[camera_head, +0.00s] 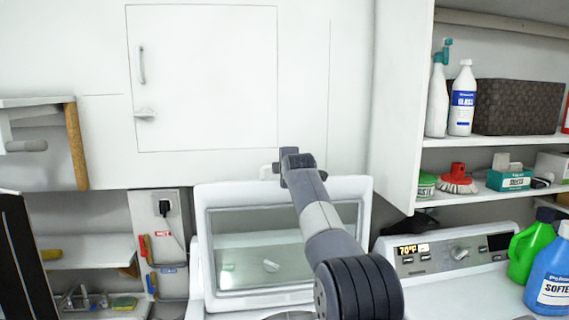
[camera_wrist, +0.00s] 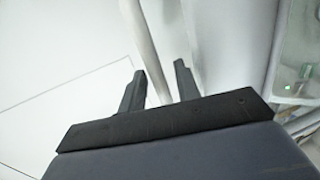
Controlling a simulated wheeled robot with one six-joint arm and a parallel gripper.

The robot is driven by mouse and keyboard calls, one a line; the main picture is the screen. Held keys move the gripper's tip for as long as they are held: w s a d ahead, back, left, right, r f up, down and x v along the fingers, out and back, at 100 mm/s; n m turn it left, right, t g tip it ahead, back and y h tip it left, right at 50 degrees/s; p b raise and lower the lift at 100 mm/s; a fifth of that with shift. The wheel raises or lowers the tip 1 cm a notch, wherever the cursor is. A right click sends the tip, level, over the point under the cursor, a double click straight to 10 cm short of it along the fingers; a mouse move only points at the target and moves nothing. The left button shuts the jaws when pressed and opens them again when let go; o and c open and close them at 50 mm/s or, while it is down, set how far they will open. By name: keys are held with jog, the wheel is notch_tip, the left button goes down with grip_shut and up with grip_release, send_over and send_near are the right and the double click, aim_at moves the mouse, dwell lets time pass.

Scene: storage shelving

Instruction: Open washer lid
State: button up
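The washer lid (camera_head: 355,188) is a white frame around a glass pane. It stands raised, close to upright, at the back of the washer in the head view. Part of its frame and glass (camera_wrist: 292,45) shows at the right of the wrist view. My arm crosses in front of the lid, and the gripper end is at its top edge. In the wrist view my gripper (camera_wrist: 160,78) has its two dark fingers apart, with a pale edge running through the gap behind them. I cannot tell whether they touch it. My arm hides part of the lid's right side.
Open shelves at right hold bottles and a dark basket (camera_head: 515,107). A white cabinet (camera_head: 205,80) is behind the lid.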

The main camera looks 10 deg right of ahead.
jog(key=shift+w+f, duration=0.1)
jog(key=shift+w, duration=0.05)
jog(key=shift+c, duration=0.3)
grip_shut()
dwell(0.3)
